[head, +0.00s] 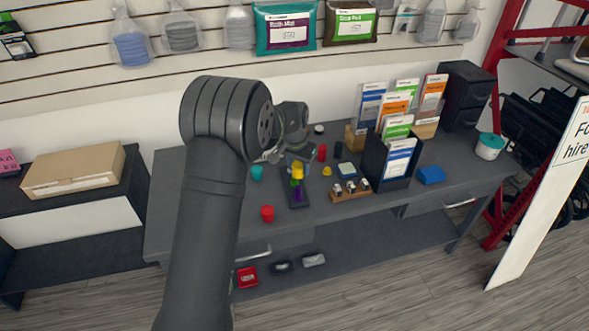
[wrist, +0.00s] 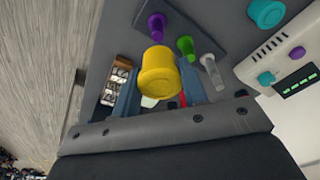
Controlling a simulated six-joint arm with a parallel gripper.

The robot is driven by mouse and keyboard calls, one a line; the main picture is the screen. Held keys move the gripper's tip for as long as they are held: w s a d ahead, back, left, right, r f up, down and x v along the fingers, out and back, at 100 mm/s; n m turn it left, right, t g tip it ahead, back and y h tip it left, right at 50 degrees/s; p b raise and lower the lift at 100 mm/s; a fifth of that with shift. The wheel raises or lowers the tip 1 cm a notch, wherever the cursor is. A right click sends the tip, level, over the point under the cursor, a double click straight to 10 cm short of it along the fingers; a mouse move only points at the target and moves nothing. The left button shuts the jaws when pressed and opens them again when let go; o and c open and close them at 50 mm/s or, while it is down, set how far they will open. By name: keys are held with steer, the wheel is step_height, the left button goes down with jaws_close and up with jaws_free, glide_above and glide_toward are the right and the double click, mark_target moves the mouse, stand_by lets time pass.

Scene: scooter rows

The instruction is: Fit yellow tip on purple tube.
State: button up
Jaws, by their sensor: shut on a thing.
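My gripper (wrist: 160,82) is shut on a yellow tip (wrist: 160,72), a cup-like piece with a wide rim, held between two blue fingers. In the head view the yellow tip (head: 297,169) is above the dark plate (head: 287,188). The purple tube (wrist: 156,24) stands on this plate and is apart from the yellow tip in the wrist view. In the head view the purple tube (head: 297,194) shows low, near the plate's front. A green tube (wrist: 186,46) and a clear grey tube (wrist: 209,66) stand beside it. My arm hides part of the bench in the head view.
A teal cup (head: 257,173) and a red cup (head: 267,214) stand left of the plate. A wooden rack (head: 349,195) with small bottles, a yellow dome (head: 327,171) and a black brochure holder (head: 390,165) are to the right. A white device (wrist: 285,55) with knobs lies close by.

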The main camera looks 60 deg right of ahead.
mark_target(298, 186)
steer(key=shift+f, duration=2.55)
steer(key=shift+f, duration=1.6)
steer(key=o, duration=1.4)
steer(key=shift+o, duration=0.2)
steer(key=shift+r, duration=0.1)
steer(key=shift+r, duration=2.9)
